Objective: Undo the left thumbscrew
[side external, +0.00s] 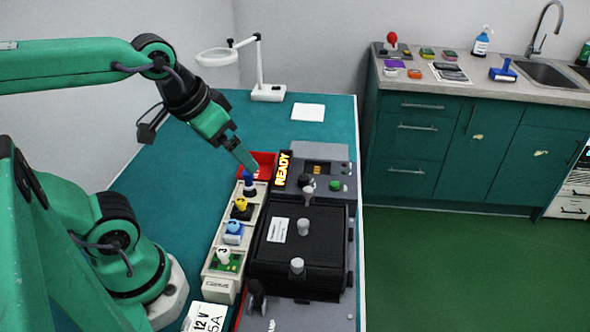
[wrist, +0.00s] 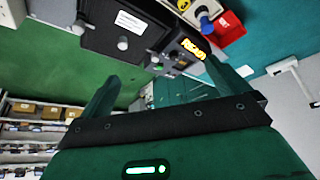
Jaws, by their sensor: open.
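A black box (side external: 300,245) with a white label stands on the bench. Grey knobs that look like thumbscrews show at its far edge (side external: 308,192) and near edge (side external: 297,265), with another grey knob (side external: 303,227) on the lid between them. I cannot tell which one is the left thumbscrew. My gripper (side external: 246,166) is over the red tray's area, beyond the box and away from the knobs. In the wrist view its fingers (wrist: 160,72) are apart with nothing between them.
A cream rack (side external: 210,272) with blue, yellow and white-topped plugs runs beside the box. Behind are a red tray (side external: 266,158), a lit READY sign (side external: 282,170) and a grey control panel (side external: 335,170). A magnifier lamp (side external: 268,93) stands farther back. The left bench top is clear.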

